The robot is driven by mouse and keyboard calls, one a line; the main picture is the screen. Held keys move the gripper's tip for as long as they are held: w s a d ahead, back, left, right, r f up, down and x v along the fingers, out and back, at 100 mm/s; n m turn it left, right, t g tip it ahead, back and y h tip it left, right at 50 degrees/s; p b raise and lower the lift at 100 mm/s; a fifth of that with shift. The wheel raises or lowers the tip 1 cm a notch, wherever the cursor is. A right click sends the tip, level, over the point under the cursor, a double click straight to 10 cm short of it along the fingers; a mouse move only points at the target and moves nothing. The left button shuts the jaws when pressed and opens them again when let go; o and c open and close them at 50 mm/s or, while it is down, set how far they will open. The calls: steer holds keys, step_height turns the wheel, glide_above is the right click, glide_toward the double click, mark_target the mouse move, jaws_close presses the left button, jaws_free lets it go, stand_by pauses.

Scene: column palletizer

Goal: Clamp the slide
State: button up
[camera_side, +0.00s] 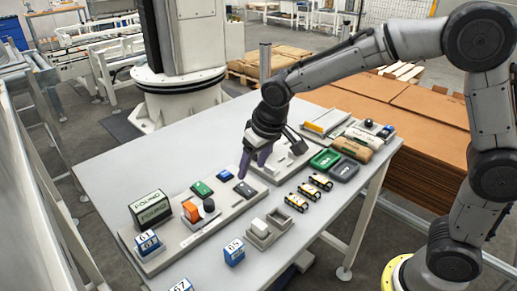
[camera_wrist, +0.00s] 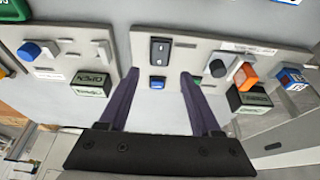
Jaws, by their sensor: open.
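My gripper (camera_side: 254,163) is open and empty above the table, pointing down near the front board's right end. In the wrist view its fingers (camera_wrist: 159,76) frame a blue button (camera_wrist: 157,84) and a black rocker switch (camera_wrist: 159,50), with a green button (camera_wrist: 195,81) by the right finger; contact cannot be told. No part is clearly marked as the slide. An orange block (camera_wrist: 247,76) sits beside a black knob (camera_wrist: 217,68) on the front board; the orange block also shows in the side view (camera_side: 191,211). A blue knob (camera_wrist: 30,51) and white block (camera_wrist: 103,49) are on another board.
A "FOUND" sign (camera_side: 150,208) and blue number cubes (camera_side: 148,242) stand at the table's left. A grey tray (camera_side: 269,228) and several small yellow-black parts (camera_side: 309,191) lie at the front. Green (camera_side: 325,159) and dark (camera_side: 344,169) trays stand right. The table's back left is clear.

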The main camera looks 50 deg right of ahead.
steer(key=v, duration=0.6)
steer(key=shift+r, duration=0.1)
steer(key=s+d+r+m+t, duration=0.1)
steer(key=s+d+r, duration=0.3)
steer(key=s, duration=0.2)
steer(key=s+d+r+t, duration=0.1)
steer(key=s+d+r, duration=0.2)
steer(key=s, duration=0.2)
steer(key=s+f, duration=0.3)
steer(key=s, duration=0.3)
steer(key=s+d+f, duration=0.1)
steer(key=s+f, duration=0.2)
steer(key=s, duration=0.4)
steer(key=shift+d+f+n, duration=0.25)
steer(key=shift+f+n, duration=0.15)
